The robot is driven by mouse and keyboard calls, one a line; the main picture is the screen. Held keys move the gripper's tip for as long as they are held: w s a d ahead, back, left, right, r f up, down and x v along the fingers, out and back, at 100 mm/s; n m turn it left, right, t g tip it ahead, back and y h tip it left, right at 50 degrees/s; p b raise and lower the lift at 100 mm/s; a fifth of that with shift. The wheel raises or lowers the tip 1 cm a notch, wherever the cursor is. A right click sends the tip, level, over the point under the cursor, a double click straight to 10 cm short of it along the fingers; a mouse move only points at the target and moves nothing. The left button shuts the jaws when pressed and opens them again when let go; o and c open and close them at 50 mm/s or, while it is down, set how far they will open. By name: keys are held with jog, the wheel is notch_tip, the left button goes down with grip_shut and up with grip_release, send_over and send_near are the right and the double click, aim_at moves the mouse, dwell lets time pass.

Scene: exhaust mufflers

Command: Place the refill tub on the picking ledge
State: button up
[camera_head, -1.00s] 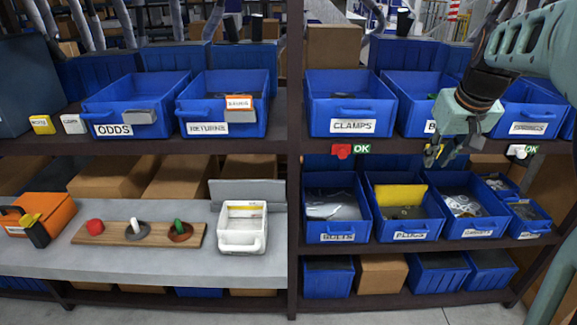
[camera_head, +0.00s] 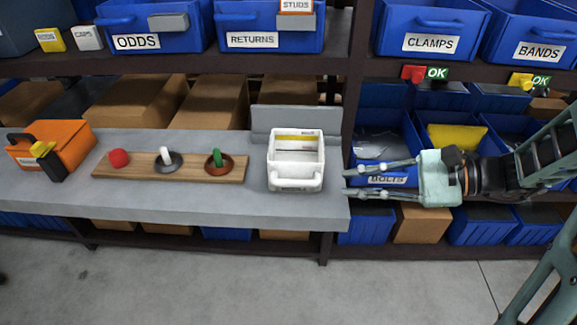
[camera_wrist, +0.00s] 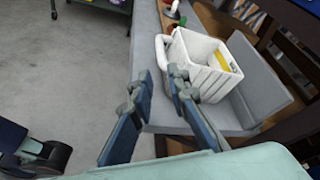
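A white tub (camera_head: 296,160) with a front handle stands upright at the right end of a grey ledge (camera_head: 160,205), in front of a grey upright plate. In the wrist view the white tub (camera_wrist: 203,62) is just beyond my fingertips, its handle towards the left finger. A yellow patch shows inside it. My gripper (camera_head: 350,181) is open and empty, to the right of the tub, with its two fingers pointing left at it. In the wrist view a gap shows between my fingertips (camera_wrist: 160,82). I see no contact with the tub.
A wooden board (camera_head: 190,167) with red, white and green-topped pieces lies left of the tub. An orange box (camera_head: 50,147) is at the far left. Blue bins (camera_head: 418,32) fill the shelves at right. A dark shelf post (camera_head: 352,90) stands just right of the tub.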

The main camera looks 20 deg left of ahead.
aim_at(307, 182)
jog(key=x, duration=0.3)
jog(key=b+x, duration=0.1)
jog(key=x, duration=0.3)
jog(key=b+x, duration=0.1)
jog(key=x, duration=0.2)
jog(key=shift+s+a+r, duration=0.1)
jog(key=shift+a+r, duration=0.05)
jog(key=shift+a, duration=0.3)
jog(key=shift+c, duration=0.7)
grip_shut()
